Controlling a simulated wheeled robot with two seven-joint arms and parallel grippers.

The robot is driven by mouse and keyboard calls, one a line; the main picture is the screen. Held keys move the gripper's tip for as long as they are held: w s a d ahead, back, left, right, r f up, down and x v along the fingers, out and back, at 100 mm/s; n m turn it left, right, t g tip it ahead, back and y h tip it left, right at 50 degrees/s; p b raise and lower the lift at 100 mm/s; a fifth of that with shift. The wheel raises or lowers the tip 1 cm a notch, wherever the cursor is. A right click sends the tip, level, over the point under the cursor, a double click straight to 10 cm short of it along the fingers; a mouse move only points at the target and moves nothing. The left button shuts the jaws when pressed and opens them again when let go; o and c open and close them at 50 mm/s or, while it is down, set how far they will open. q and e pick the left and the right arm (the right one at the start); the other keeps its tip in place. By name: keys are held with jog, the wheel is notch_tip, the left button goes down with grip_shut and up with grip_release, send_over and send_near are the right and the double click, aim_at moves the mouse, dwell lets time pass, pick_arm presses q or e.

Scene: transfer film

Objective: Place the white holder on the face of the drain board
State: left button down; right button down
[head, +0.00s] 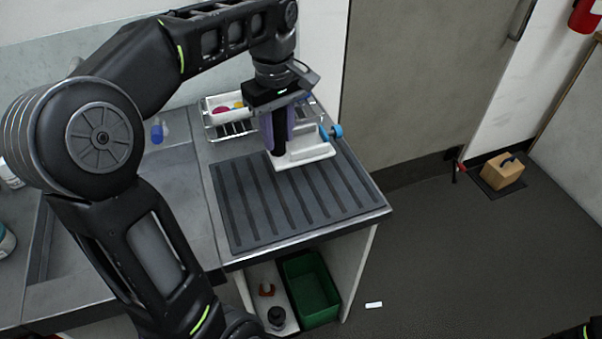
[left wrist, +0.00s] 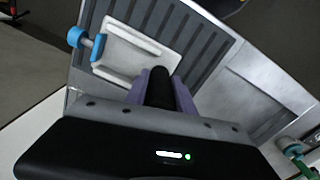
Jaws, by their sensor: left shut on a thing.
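The white holder (head: 308,153) is a pale flat-based piece with a blue knob on one side. It also shows in the left wrist view (left wrist: 128,50). My left gripper (head: 276,146) points down with its purple fingers shut on the holder, around a dark upright part at its edge. The dark grey ridged drain board (head: 240,205) lies on the counter, and the holder is over its far right part. I cannot tell whether the holder's base touches the ridges. My right gripper is not in view.
A wire rack (head: 232,129) with a white tray of colourful items stands behind the board. A sink basin (head: 60,250) is at the left. A green bin (head: 310,287) stands under the counter. The board's near part is bare.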

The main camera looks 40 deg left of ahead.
aim_at(279, 155)
pick_arm(q)
jog(key=shift+s, duration=0.1)
jog(key=shift+f, duration=3.15)
notch_tip(279, 155, down, 4)
jog(key=shift+r+p, duration=0.25)
jog(key=shift+p, duration=0.15)
jog(key=shift+f, duration=0.1)
jog(key=shift+f, duration=0.1)
jog(key=shift+f, duration=0.15)
jog(key=c, duration=1.1)
grip_release()
